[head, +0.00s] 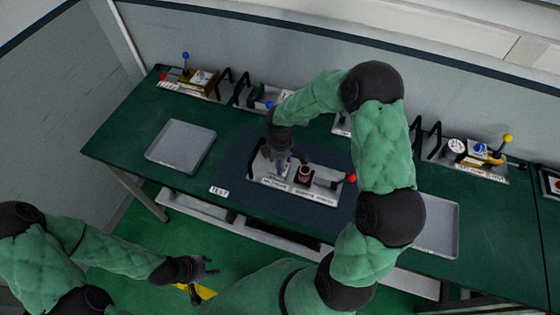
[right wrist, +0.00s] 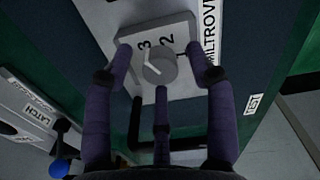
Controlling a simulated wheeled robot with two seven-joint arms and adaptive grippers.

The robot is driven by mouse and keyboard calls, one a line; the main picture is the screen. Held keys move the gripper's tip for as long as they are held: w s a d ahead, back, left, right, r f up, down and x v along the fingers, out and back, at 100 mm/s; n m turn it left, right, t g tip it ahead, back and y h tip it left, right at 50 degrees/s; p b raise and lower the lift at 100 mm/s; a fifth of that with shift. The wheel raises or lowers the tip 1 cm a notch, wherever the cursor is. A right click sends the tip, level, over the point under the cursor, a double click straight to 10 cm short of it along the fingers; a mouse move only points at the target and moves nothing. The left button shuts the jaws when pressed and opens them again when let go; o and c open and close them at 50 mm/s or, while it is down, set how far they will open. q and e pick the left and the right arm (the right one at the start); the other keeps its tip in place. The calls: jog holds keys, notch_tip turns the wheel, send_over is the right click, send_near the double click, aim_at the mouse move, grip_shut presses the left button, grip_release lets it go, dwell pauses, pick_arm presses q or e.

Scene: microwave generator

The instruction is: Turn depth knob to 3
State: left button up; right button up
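The depth knob is a small grey round dial (right wrist: 160,68) with a pale pointer line, on a light grey block (right wrist: 185,90) in the right wrist view. The printed digits 3 and 2 show beside it; the pointer seems to lie toward the left, its exact setting unclear. My right gripper (right wrist: 162,65) has its three dark fingers spread around the knob, with gaps between the fingertips and the dial. In the head view the right gripper (head: 282,155) is over the left part of the grey device (head: 310,192). My left gripper (head: 204,272) is open and empty, low in front of the table.
An empty grey tray (head: 182,147) lies left on the green table; another tray (head: 440,225) lies right, partly behind my right arm. A dark red cup-like part (head: 304,173) and a red-ended lever (head: 350,178) sit right of the gripper. More devices line the back edge.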

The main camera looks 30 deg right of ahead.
notch_tip(320, 180, up, 12)
dwell(0.7)
jog(key=shift+f, duration=0.1)
dwell(0.4)
